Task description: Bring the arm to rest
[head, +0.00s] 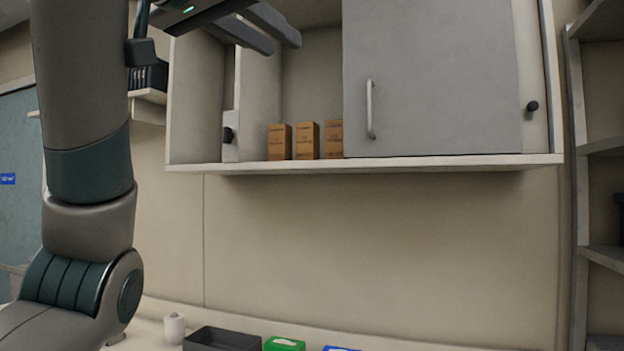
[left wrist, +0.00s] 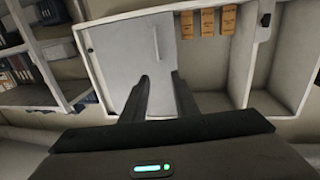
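My left arm (head: 85,90) rises along the left side of the head view and bends over at the top. My left gripper (head: 282,42) is raised in front of the open left part of the wall cabinet. Its two dark fingers stand apart with nothing between them. In the left wrist view the gripper (left wrist: 160,76) also shows open and empty, its fingers reaching toward the cabinet, which appears upside down there. My right gripper is in neither view.
The wall cabinet (head: 365,163) has a grey door (head: 440,80) on its right and several brown boxes (head: 307,140) inside. Shelving (head: 600,145) stands at the right. Below are a dark tray (head: 220,340), a green box (head: 284,344) and a white roll (head: 174,328). The wall under the cabinet is clear.

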